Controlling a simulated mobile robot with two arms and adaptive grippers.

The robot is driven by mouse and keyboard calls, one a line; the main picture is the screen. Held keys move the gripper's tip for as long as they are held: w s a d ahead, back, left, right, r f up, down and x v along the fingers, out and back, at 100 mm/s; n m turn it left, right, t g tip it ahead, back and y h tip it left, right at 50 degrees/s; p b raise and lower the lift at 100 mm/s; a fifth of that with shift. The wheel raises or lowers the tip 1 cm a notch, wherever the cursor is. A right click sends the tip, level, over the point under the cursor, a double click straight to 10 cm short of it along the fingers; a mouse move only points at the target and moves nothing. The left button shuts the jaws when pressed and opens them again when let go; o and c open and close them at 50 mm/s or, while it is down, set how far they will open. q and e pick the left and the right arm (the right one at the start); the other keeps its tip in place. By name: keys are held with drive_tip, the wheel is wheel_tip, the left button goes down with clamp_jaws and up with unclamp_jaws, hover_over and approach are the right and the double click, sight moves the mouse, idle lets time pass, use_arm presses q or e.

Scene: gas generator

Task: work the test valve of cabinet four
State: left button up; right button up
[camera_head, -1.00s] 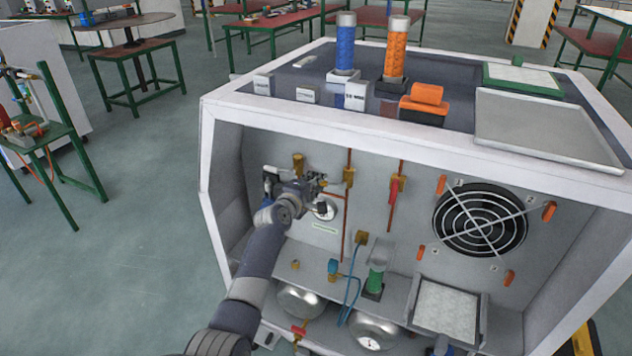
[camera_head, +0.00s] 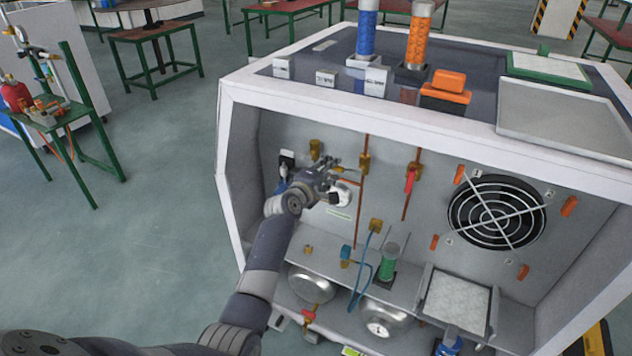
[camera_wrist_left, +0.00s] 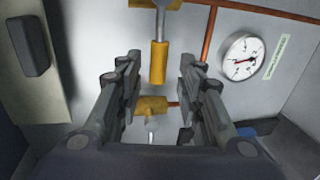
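My left gripper (camera_head: 334,176) is inside the open front of the white cabinet (camera_head: 229,170), near the upper left of its back panel. In the left wrist view this gripper (camera_wrist_left: 158,98) is open, one finger on each side of a horizontal brass fitting (camera_wrist_left: 152,104) with a pale lever (camera_wrist_left: 152,127) below it. I cannot tell whether the fingers touch it. A vertical brass fitting (camera_wrist_left: 158,62) is above. No label here names the test valve or cabinet four. A round white gauge (camera_wrist_left: 241,56) is to the right, also seen in the head view (camera_head: 343,195). My right gripper is out of view.
A red-handled valve (camera_head: 410,180) and a fan (camera_head: 496,212) are right of my gripper. Below are a blue hose (camera_head: 361,279), a green cylinder (camera_head: 388,266) and silver round vessels (camera_head: 311,287). A black box (camera_wrist_left: 28,45) is left in the wrist view. Floor (camera_head: 150,240) left of the cabinet is clear.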

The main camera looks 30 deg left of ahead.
use_arm(q)
drive_tip(key=s+r, duration=0.1)
drive_tip(key=s, duration=0.8)
drive_tip(key=shift+s+a+r, duration=0.2)
drive_tip(key=shift+s+r, duration=0.15)
drive_tip(key=shift+r, duration=0.05)
drive_tip(key=s+d+f+m+g, duration=0.2)
drive_tip(key=s+f+m, duration=0.1)
drive_tip(key=f, duration=0.9)
drive_tip(key=s+d+f+m+g, duration=0.2)
drive_tip(key=s+f+g, duration=0.1)
drive_tip(key=f, duration=0.8)
drive_tip(key=s+d+f+m+g, duration=0.3)
drive_tip(key=s+f+m, duration=0.1)
drive_tip(key=s+f, duration=0.95)
drive_tip(key=s+f+m+g, duration=0.2)
drive_tip(key=s+f, duration=0.5)
drive_tip(key=s, duration=0.6)
drive_tip(key=s+f+m+g, duration=0.2)
drive_tip(key=s+f+m, duration=0.3)
drive_tip(key=s, duration=0.8)
drive_tip(key=s+f+m+g, duration=0.2)
drive_tip(key=s+f+m, duration=0.2)
drive_tip(key=s+f, duration=0.5)
drive_tip(key=s, duration=0.4)
drive_tip(key=shift+d+g+y, duration=0.15)
drive_tip(key=shift+g+y, duration=0.15)
drive_tip(key=shift+g, duration=0.1)
